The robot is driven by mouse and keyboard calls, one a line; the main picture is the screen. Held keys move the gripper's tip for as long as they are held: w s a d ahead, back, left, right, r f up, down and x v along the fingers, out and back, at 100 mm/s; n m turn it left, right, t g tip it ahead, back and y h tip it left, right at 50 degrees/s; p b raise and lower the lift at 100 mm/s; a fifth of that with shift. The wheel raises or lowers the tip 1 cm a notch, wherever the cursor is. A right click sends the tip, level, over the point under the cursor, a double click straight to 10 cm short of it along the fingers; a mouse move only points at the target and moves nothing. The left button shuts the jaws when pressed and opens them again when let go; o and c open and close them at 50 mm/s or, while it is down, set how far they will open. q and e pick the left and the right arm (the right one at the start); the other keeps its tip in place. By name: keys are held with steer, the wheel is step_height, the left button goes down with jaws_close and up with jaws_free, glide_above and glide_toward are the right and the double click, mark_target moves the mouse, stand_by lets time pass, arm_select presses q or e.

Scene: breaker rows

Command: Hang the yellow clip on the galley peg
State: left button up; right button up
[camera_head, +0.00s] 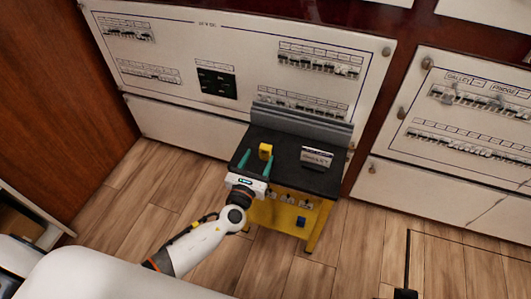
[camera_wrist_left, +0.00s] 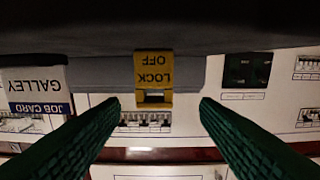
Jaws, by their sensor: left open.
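The yellow clip (camera_head: 265,151) stands on the dark top of a small yellow stand. In the left wrist view the clip (camera_wrist_left: 154,70) reads "LOCK OFF" upside down. My left gripper (camera_head: 256,163) is open, its green fingers on the near side of the clip. In the left wrist view the clip lies ahead, between and beyond the fingertips (camera_wrist_left: 160,104), with nothing held. The GALLEY label (camera_head: 458,79) is on the right wall panel, above a breaker row; a small grey peg-like piece (camera_head: 447,97) shows below it, too small to be sure of. My right gripper is not in view.
A GALLEY job card (camera_head: 317,158) stands on the right of the stand top (camera_head: 290,178); it also shows in the left wrist view (camera_wrist_left: 36,90). A grey ledge (camera_head: 302,124) runs along the stand's back. Breaker panels (camera_head: 180,50) line the wall. Wooden floor (camera_head: 365,230) lies right of the stand.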

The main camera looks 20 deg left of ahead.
mark_target(264, 151)
arm_select(q)
steer(key=w, duration=0.5)
steer(key=shift+w+d+b, duration=0.15)
steer(key=shift+d+b, duration=0.15)
steer(key=shift+d, duration=0.05)
steer(key=c, duration=1)
